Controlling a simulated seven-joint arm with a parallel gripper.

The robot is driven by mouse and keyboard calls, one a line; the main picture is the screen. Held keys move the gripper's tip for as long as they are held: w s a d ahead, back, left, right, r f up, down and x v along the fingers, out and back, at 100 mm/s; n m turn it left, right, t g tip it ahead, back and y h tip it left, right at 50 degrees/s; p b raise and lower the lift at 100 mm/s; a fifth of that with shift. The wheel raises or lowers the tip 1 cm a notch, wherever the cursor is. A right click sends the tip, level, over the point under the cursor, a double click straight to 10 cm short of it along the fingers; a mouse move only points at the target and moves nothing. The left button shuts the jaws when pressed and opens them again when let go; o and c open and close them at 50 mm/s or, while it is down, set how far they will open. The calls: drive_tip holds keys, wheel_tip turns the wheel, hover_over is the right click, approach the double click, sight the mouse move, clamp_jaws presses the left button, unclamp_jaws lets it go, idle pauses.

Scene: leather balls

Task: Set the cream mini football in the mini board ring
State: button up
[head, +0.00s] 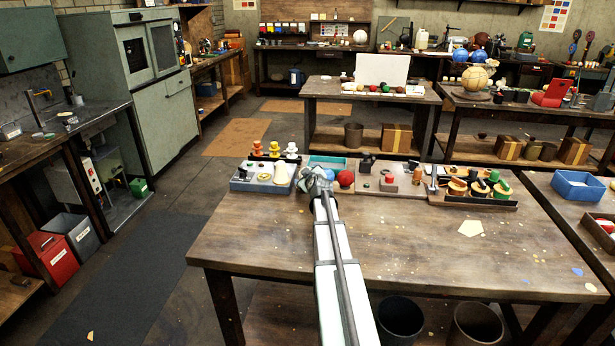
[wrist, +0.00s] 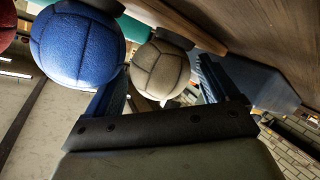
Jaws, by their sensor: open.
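The cream mini football (wrist: 160,72), with dark panel seams, is in the wrist view between the two fingers of my gripper (wrist: 158,92). The fingers are open, and I cannot tell whether either touches the ball. In the head view my gripper (head: 314,181) is over the back of the near table, and the cream ball is hidden behind it. A dark curved piece (wrist: 174,38) shows at the cream ball's far side; I cannot tell whether it is a ring. A brown board (head: 405,189) with small items lies to the right; I cannot make out the mini board ring for certain.
A blue ball (wrist: 78,48) is close beside the cream one, with a dark red ball (wrist: 6,24) beyond it. The red ball (head: 346,178) also shows right of my gripper. A grey-blue tray (head: 262,184) is left. The front of the table (head: 440,260) is mostly clear.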

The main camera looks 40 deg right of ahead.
drive_tip(key=shift+o, duration=0.3)
drive_tip(key=v, duration=1.3)
drive_tip(key=shift+s, duration=0.4)
drive_tip(key=shift+a, duration=0.15)
